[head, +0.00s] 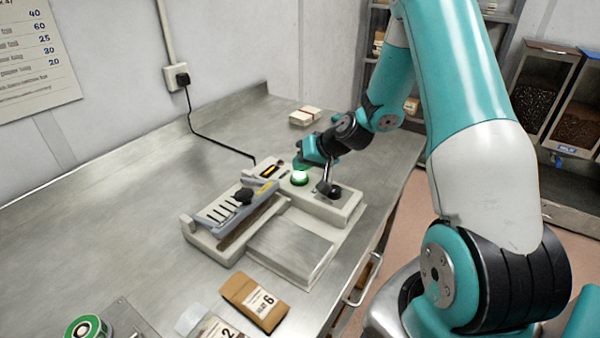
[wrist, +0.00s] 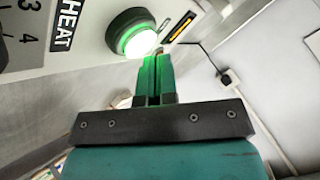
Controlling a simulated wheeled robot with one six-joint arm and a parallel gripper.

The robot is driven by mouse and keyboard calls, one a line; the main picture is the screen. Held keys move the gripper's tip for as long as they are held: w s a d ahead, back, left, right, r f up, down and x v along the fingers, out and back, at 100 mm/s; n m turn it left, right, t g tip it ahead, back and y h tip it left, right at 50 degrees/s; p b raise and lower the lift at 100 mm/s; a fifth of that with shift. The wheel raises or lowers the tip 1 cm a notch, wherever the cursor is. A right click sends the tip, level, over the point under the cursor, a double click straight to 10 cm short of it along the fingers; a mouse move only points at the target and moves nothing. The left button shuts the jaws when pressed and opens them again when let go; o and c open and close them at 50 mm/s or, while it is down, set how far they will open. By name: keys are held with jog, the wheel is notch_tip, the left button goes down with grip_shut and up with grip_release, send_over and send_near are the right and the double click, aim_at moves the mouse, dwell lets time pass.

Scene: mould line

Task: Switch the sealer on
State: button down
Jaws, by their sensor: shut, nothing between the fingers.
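The sealer (head: 333,207) stands on the steel bench, its light-coloured body plugged in by a black cable. A round green button (head: 299,180) on its top is lit bright; it also shows lit in the wrist view (wrist: 133,34), beside a label reading HEAT. An orange-lit display (head: 270,171) glows next to it. My gripper (head: 299,164) is shut and empty, its green fingertips close to the button. In the wrist view the fingertips (wrist: 158,62) are just below the button's edge; I cannot tell whether they touch it.
A brown packet (head: 254,301) marked 6 lies in front of the sealer. A wall plug (head: 182,79) feeds the cable. A small stack (head: 305,116) lies behind.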

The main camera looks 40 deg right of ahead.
aim_at(301, 174)
jog(key=shift+r+p, duration=2)
jog(key=shift+r, duration=0.95)
dwell(0.4)
